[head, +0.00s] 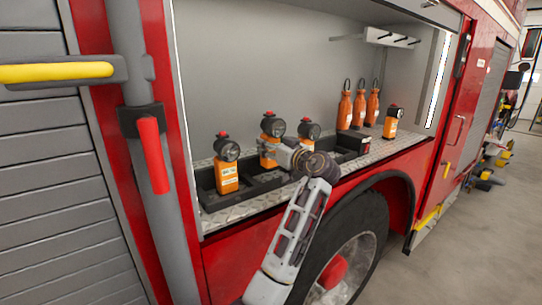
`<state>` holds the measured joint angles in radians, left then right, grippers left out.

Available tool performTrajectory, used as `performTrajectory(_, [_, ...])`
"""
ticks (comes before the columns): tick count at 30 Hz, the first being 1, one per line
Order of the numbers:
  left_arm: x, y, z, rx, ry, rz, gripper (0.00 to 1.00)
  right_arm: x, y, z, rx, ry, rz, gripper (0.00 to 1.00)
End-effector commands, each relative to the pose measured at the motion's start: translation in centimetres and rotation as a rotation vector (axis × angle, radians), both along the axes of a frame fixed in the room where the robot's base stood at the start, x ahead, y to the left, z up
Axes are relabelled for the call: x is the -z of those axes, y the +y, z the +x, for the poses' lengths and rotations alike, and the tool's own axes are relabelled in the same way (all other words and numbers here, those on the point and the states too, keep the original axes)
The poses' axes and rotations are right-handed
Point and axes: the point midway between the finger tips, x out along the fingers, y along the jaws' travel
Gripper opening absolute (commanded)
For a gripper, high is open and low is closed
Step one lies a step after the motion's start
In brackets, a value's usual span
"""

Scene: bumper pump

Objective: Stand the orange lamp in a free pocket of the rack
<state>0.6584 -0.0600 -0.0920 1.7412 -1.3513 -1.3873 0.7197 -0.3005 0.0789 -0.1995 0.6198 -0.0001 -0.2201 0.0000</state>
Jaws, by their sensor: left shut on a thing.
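My left gripper (272,151) is shut on an orange lamp (268,160) with a round dark head and a red top. It holds this lamp upright over the black rack (262,186), and the fingers hide part of its body. I cannot tell whether its base is inside a pocket. Another orange lamp (228,177) stands in the rack's left end. A third lamp (308,132) stands behind my wrist, its lower part hidden. My right gripper is not in view.
Another orange lamp (391,126) stands on the tread-plate shelf (408,140) to the right. Several orange bottles (359,108) with hooked tops stand near the back wall. A bracket (388,38) hangs above. The compartment's left post (190,120) is close to the rack.

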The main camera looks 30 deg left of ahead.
Motion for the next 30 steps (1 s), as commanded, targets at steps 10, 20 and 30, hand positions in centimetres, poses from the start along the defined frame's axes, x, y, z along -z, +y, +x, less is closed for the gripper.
performTrajectory(10, [0.2,0.0,0.0,0.0,-0.002,0.001,0.1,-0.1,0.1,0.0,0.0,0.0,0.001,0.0])
performTrajectory(20, [2.9,0.0,0.0,0.001,0.0,0.002,0.1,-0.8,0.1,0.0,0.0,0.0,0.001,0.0])
performTrajectory(30, [3.6,0.0,0.0,0.001,-0.003,0.002,0.1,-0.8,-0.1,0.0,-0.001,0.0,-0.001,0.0])
